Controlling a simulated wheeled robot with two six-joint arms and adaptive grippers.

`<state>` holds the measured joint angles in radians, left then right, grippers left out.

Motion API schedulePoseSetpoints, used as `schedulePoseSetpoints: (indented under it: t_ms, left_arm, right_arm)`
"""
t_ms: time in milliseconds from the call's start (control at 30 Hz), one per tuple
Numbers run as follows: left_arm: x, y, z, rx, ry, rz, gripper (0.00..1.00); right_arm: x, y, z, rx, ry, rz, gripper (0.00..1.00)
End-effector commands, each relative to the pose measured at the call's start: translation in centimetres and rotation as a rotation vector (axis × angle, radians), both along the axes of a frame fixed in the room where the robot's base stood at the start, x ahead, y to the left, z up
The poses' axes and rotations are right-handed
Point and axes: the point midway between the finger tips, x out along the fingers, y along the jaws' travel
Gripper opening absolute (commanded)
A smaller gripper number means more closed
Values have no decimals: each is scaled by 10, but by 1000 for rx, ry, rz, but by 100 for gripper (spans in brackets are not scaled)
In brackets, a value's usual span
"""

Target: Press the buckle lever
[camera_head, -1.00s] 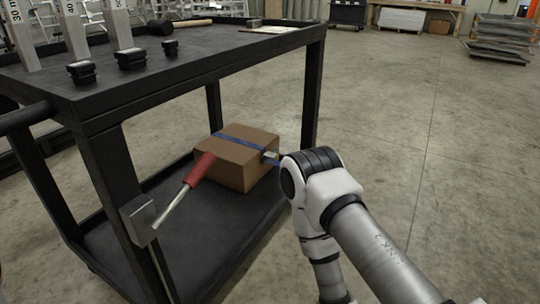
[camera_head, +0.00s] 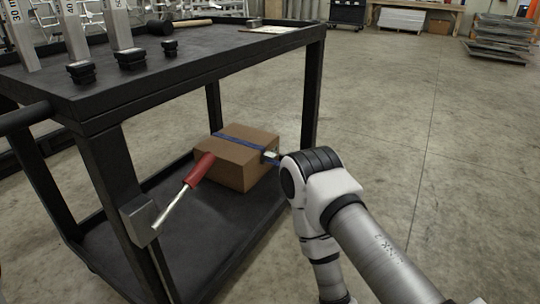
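A brown cardboard box (camera_head: 240,164) sits on the lower shelf of a black cart. A blue strap (camera_head: 238,141) runs over its top and down its right side. A small metal buckle (camera_head: 270,155) shows on the strap at the box's right side; its lever is too small to make out. My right arm comes in from the lower right, with its white joint just right of the box and buckle. Neither gripper shows in this view.
The black cart's upper shelf (camera_head: 200,62) overhangs the box and carries black caps, metal profiles and a mallet.

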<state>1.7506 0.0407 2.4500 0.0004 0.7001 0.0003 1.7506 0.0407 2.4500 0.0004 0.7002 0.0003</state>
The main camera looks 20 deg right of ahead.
Motion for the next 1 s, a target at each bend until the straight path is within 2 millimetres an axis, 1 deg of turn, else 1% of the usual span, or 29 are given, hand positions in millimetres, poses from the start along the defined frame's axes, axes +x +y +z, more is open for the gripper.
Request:
schedulePoseSetpoints:
  t_ms: [400,467,500,567,600,633,667,1000]
  left_arm:
    - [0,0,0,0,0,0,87]
    - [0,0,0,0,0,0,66]
    - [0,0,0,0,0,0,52]
    - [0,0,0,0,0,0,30]
    - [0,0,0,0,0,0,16]
    - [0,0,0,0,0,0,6]
    - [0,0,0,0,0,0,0]
    - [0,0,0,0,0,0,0]
  right_arm:
    - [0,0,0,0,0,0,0]
    - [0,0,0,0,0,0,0]
    - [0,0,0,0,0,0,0]
    - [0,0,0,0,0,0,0]
    - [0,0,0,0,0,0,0]
    - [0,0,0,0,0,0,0]
    - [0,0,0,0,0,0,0]
    - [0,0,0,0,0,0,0]
